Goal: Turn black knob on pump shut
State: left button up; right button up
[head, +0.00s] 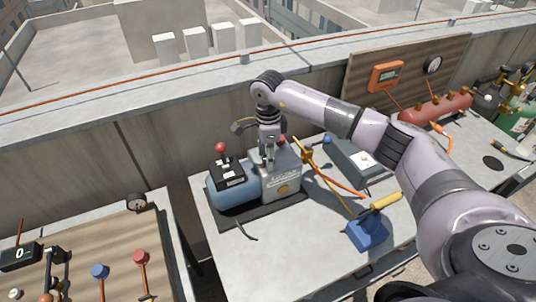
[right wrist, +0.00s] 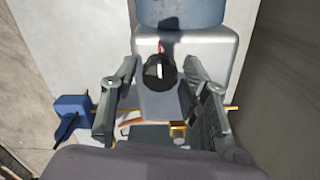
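The pump has a blue motor (head: 232,192) and a silver-grey body (head: 284,180), and it stands on a black mat on the grey table. In the right wrist view its black knob (right wrist: 160,74) shows on top of the grey body (right wrist: 215,48), with a white pointer mark on its face. My right gripper (head: 268,157) points down over the pump body and hides the knob in the head view. In the right wrist view the right gripper (right wrist: 161,70) is open, its fingers on either side of the knob, with visible gaps. My left gripper is out of view.
Right of the pump are a blue block tool with a yellow handle (head: 368,230), a grey case (head: 352,160) and orange hoses (head: 340,186). A red cylinder (head: 436,107) lies farther right. A concrete parapet runs behind.

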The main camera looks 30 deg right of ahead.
jog(key=c, duration=0.9)
jog(key=shift+f+m+b, duration=0.1)
jog(key=shift+m+b, duration=0.85)
jog(key=shift+m, duration=0.35)
jog(key=m+b, duration=0.1)
jog(key=m, duration=0.2)
jog(key=shift+w+m+b, duration=0.1)
jog(key=shift+m+b, duration=0.2)
jog(key=shift+b, duration=0.1)
jog(key=m+b, duration=0.2)
jog(key=m, duration=0.4)
jog(key=shift+d, duration=0.1)
jog(key=m+b, duration=0.1)
jog(key=m, duration=0.4)
jog(key=shift+m, duration=0.4)
jog(key=o, duration=1.2)
jog(key=shift+c, duration=0.2)
